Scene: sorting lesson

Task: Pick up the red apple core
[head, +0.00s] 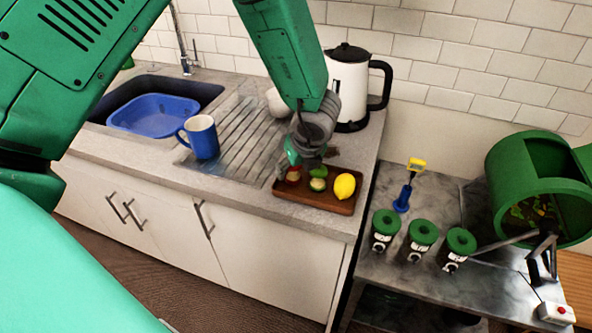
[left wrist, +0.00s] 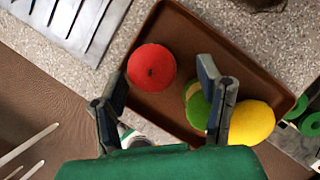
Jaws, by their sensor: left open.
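In the head view the red core (head: 293,176) is partly hidden by my gripper. My left gripper (head: 306,163) is over the tray, pointing down. In the left wrist view my left gripper (left wrist: 161,84) is open and empty, with the red core between and just beyond its fingertips. I cannot tell its height above the core. My right gripper is not in view.
A green piece (left wrist: 197,108) lies beside the right finger, partly hidden by it, with a yellow lemon (head: 344,186) further right. A blue mug (head: 203,138), a kettle (head: 347,85), green-lidded canisters (head: 421,236) and a green drum (head: 535,185) stand around.

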